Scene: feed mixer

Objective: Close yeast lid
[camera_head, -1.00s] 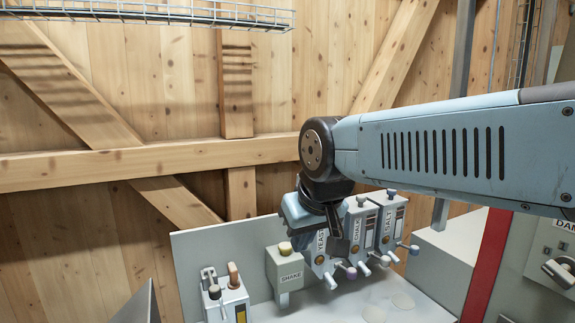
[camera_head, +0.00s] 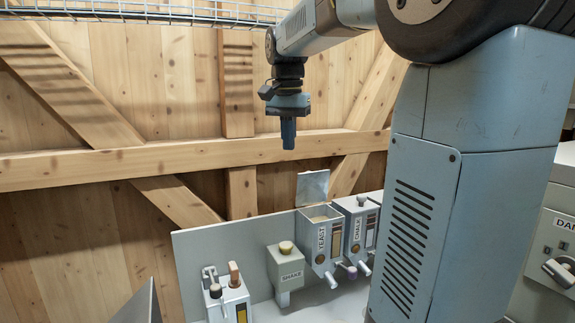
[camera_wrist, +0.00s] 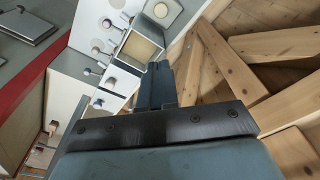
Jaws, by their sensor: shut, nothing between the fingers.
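The yeast box (camera_head: 322,238) stands in the row of dispensers with its top open. Its lid (camera_head: 312,187) stands upright at the back edge of the box. Pale contents show inside the box. In the wrist view the open yeast box (camera_wrist: 139,46) lies beyond my fingers, with its lid (camera_wrist: 162,11) folded away from it. My gripper (camera_head: 288,146) is shut and empty. It points down, above and a little left of the raised lid, apart from it. The wrist view shows my closed fingers (camera_wrist: 157,72) too.
The chalk dispenser (camera_head: 356,228) stands right of the yeast box, and the shake box (camera_head: 286,268) stands left of it. A wire tray (camera_head: 150,12) hangs above. A timber wall stands behind.

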